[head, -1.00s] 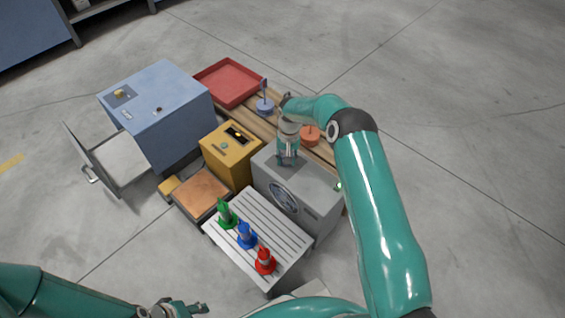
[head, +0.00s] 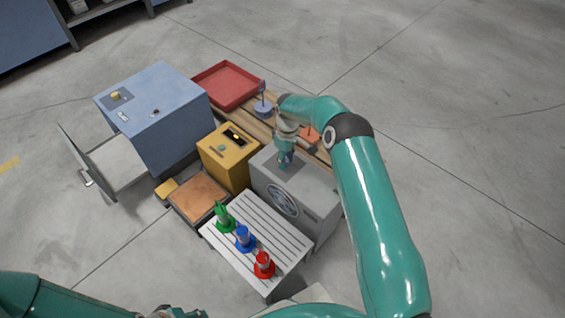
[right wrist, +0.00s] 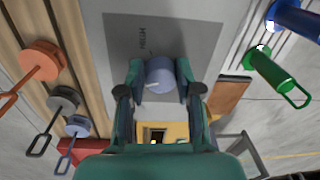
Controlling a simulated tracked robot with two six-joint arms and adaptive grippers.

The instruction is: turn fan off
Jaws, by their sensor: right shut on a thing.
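The fan is a grey box with a round grille (head: 283,199) on its front face, in the middle of the head view. A dark panel with lettering (right wrist: 140,40) lies on its top. A round blue-grey knob (right wrist: 160,75) with a pale mark stands on that panel in the right wrist view. My right gripper (head: 284,164) points down onto the box top and is shut on the knob, one finger on each side. In the head view the gripper hides the knob. My left gripper (head: 178,312) is partly cut off at the bottom edge.
A red tray (head: 226,82) and round looped pieces (right wrist: 40,60) lie behind.

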